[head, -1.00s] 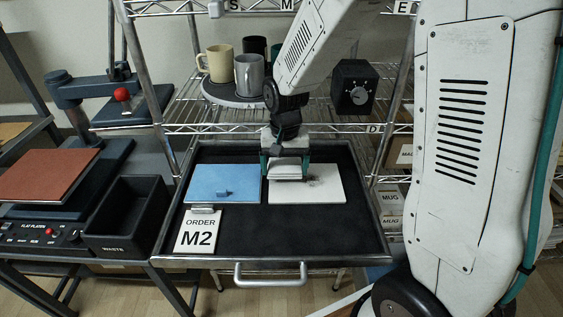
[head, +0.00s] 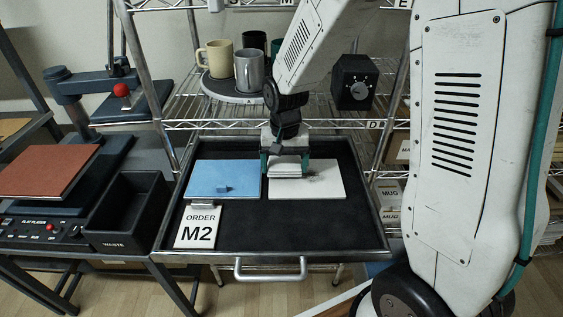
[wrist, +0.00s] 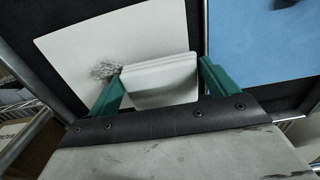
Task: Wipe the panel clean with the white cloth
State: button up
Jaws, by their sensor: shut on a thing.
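The white panel (head: 325,190) lies flat on the dark drawer mat, right of a blue panel. It also shows in the wrist view (wrist: 80,45). A dark grey smudge (wrist: 105,70) is on it, right beside my gripper; in the head view part of it shows at the cloth's right edge. My gripper (head: 284,163) is shut on the folded white cloth (wrist: 158,80), which sits between the green fingers. The cloth is over the left part of the panel, at or just above its surface; I cannot tell if it touches.
An order card reading M2 (head: 198,228) stands in front. A black waste bin (head: 128,212) is at left. Mugs (head: 249,70) stand on the shelf behind. The drawer's front mat (head: 290,230) is clear.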

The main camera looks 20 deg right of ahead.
aim_at(299, 166)
jog(key=shift+f, duration=0.55)
jog(key=shift+s+d+r, duration=0.1)
jog(key=shift+s+d, duration=0.25)
jog(key=shift+d, duration=0.55)
jog(key=shift+s+d, duration=0.35)
jog(key=shift+d, duration=0.5)
jog(key=shift+s+d, duration=0.5)
jog(key=shift+d, duration=0.65)
jog(key=shift+s+d, duration=0.55)
jog(key=shift+d, duration=0.65)
jog(key=shift+s+d, duration=0.5)
jog(key=shift+d, duration=0.65)
jog(key=shift+w+a, duration=0.25)
jog(key=shift+a, duration=0.35)
jog(key=shift+w+a, duration=0.3)
jog(key=shift+a, duration=0.35)
jog(key=shift+w+a, duration=0.25)
jog(key=shift+a, duration=0.35)
jog(key=shift+w+a+f, duration=0.1)
jog(key=shift+w+a, duration=0.35)
jog(key=shift+a, duration=0.7)
jog(key=shift+w+a+f, duration=0.1)
jog(key=shift+w+a, duration=0.35)
jog(key=shift+a, duration=0.65)
jog(key=shift+w+a, duration=0.45)
jog(key=shift+a, duration=0.7)
